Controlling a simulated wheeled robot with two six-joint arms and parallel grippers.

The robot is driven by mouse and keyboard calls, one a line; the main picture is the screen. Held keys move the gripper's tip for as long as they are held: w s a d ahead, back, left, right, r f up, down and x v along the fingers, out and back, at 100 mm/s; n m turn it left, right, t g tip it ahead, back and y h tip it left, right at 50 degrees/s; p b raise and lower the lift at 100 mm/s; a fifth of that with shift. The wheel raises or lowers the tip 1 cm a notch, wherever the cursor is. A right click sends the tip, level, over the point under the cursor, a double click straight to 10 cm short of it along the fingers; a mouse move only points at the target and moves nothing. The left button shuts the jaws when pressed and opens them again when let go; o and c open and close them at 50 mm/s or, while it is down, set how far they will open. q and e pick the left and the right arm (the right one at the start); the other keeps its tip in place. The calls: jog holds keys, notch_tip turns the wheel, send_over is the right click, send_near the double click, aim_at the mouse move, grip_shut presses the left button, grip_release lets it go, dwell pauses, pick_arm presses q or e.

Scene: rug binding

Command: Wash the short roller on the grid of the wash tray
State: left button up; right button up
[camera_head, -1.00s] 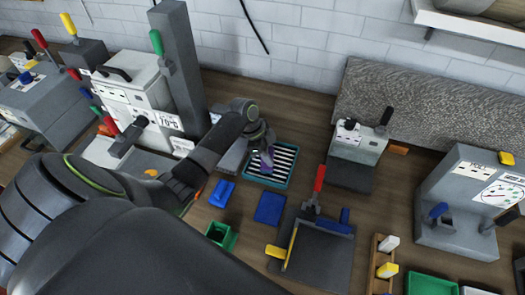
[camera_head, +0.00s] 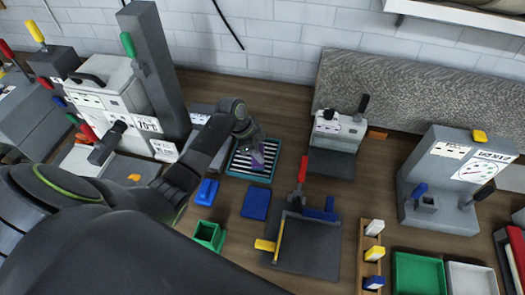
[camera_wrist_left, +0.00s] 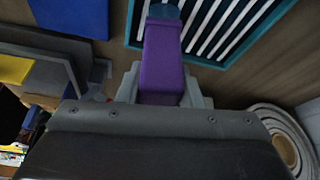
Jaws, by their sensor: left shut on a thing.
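The wash tray (camera_head: 239,164) has a teal rim and a grid of pale slats, and lies on the wooden bench near the middle. In the left wrist view, the handle's dark blue far end lies in front of the tray's grid (camera_wrist_left: 208,28). I cannot tell whether the roller touches the slats. My right gripper is not in view.
A blue pad (camera_head: 256,203) and a blue block (camera_head: 206,192) lie before the tray, with a green open box (camera_head: 209,235) nearer. A dark board (camera_head: 310,250) with a red-handled lever stands to the right. A white machine (camera_head: 110,105) stands left; a grey-white unit (camera_head: 338,131) stands back right.

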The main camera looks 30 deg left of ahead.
pick_arm(q)
jog(key=shift+s+a, duration=0.75)
jog(key=shift+a, duration=2.35)
jog(key=shift+w+d, duration=0.3)
jog(key=shift+d, duration=1)
jog(key=shift+w+d, duration=0.35)
jog(key=shift+d, duration=0.9)
jog(key=shift+w+d, duration=0.3)
jog(key=shift+d, duration=1)
jog(key=shift+a+r, duration=0.1)
jog(key=shift+r, duration=3.9)
